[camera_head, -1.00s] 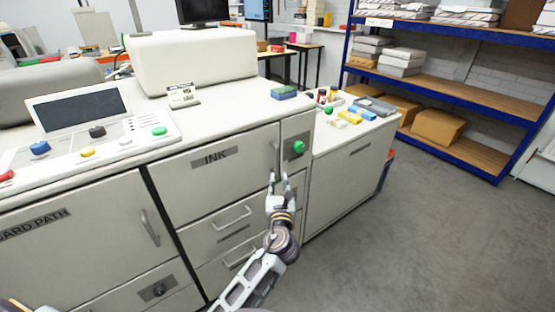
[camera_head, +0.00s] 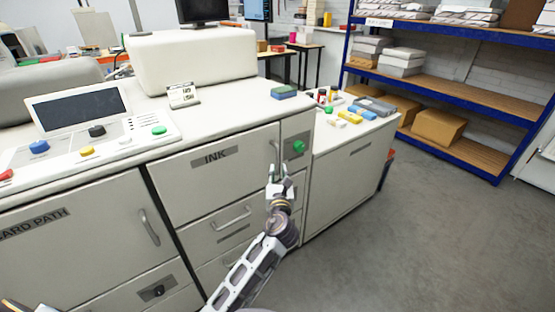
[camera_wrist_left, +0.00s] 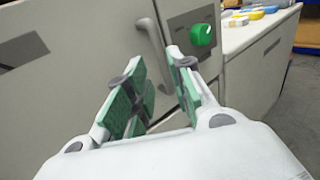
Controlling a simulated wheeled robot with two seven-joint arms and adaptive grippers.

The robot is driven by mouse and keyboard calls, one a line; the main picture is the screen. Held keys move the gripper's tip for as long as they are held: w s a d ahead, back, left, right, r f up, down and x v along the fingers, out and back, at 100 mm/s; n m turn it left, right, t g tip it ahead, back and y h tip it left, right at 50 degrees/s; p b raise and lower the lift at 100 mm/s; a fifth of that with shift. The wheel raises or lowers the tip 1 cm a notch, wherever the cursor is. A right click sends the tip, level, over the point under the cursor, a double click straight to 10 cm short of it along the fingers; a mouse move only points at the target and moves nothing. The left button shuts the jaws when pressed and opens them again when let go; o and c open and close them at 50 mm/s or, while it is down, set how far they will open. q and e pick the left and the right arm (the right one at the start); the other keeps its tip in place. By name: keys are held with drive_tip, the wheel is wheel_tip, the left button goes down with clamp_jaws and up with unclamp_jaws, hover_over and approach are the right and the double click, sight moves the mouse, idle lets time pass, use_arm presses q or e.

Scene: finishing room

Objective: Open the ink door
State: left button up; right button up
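The ink door (camera_head: 215,170) is a pale grey panel with a dark INK label (camera_head: 215,155), and it is closed. Its upright bar handle (camera_head: 276,152) is near the door's right edge. In the left wrist view the handle (camera_wrist_left: 153,48) runs down towards the gap between my fingers. My left gripper (camera_head: 278,171) is at the handle's lower end. It is open, its green-padded fingers (camera_wrist_left: 158,88) spread apart. I cannot tell whether the handle's lower end is between the pads or just beyond them. My right gripper is not in view.
A green knob (camera_head: 298,147) sits on a panel right of the door. Below the door are drawers with bar handles (camera_head: 231,218). A lower cabinet (camera_head: 345,178) with small items on top stands at the right. The floor beyond it is clear.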

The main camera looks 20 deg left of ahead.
sight(277, 159)
use_arm(q)
drive_tip(key=x, duration=0.5)
drive_tip(key=shift+w, duration=0.1)
drive_tip(key=shift+b+x, duration=0.4)
drive_tip(key=shift+x, duration=1.7)
drive_tip(key=shift+a, duration=0.1)
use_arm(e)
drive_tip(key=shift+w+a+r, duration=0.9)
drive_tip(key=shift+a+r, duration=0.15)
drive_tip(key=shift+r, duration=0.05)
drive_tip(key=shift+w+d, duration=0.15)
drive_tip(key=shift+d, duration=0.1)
use_arm(q)
clamp_jaws()
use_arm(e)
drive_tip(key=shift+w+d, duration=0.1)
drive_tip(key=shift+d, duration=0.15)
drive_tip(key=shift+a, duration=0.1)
